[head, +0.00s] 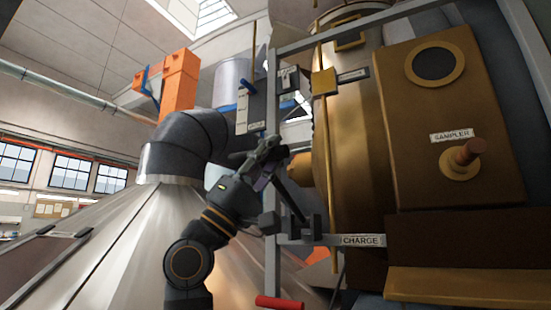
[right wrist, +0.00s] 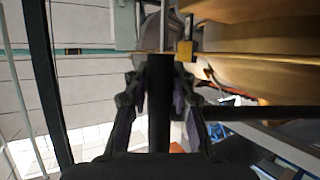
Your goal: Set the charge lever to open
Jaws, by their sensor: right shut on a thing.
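The charge lever (head: 291,203) is a dark bar that slants up and to the left from a dark pivot block beside the CHARGE label (head: 362,240). My right gripper (head: 272,160) is at the lever's upper end, with its fingers closed on it. In the right wrist view the dark bar (right wrist: 160,105) stands between the two fingers of the right gripper (right wrist: 160,88). The fingers hide part of the lever's end. No open mark can be read. My left gripper is not in view.
A brass-coloured vessel with a SAMPLER label (head: 452,135) and knob (head: 463,158) stands to the right. A grey frame post (head: 272,90) rises close to the gripper. A red handle (head: 280,302) is at the bottom. A metal cone (head: 130,235) and elbow pipe (head: 185,145) lie left.

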